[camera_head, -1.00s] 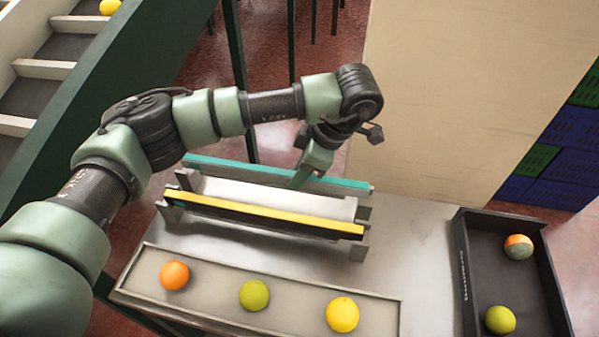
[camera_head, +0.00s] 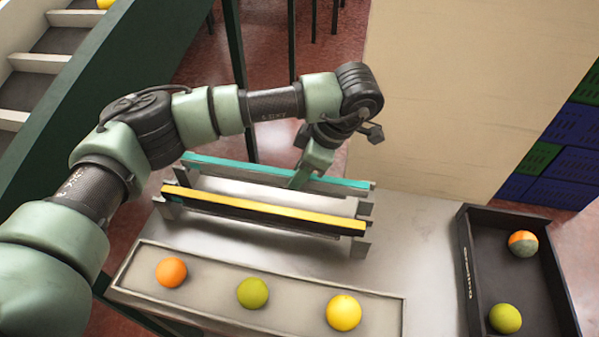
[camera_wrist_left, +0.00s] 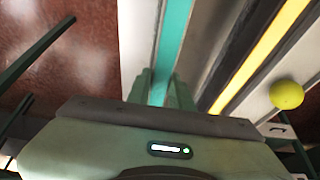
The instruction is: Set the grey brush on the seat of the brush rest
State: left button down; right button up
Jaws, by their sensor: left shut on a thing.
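A long bar with a teal top strip (camera_head: 235,170), which I take for the grey brush, lies along the far side of a metal rest (camera_head: 363,209). My left gripper (camera_head: 301,180) points down and is shut on this bar, right of its middle. The teal strip runs between the fingers in the left wrist view (camera_wrist_left: 174,35). The rest has upright end brackets and a pale trough. Whether the bar touches the seat, I cannot tell. A second bar, dark with a yellow top strip (camera_head: 265,211), lies along the near side. My right gripper is not in view.
A shallow tray (camera_head: 385,301) in front holds an orange, a green and a yellow fruit. A black crate (camera_head: 467,255) at the right holds two fruits. Bare table lies between rest and crate. A beige panel (camera_head: 440,90) stands behind; a stepped chute is at upper left.

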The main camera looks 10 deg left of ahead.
pick_arm(q)
jog(key=c, duration=1.2)
grip_release()
jog(key=shift+o, duration=0.2)
jog(key=b+v, duration=0.1)
jog(key=v, duration=0.6)
jog(key=shift+d+r, duration=0.15)
jog(key=shift+r, duration=0.2)
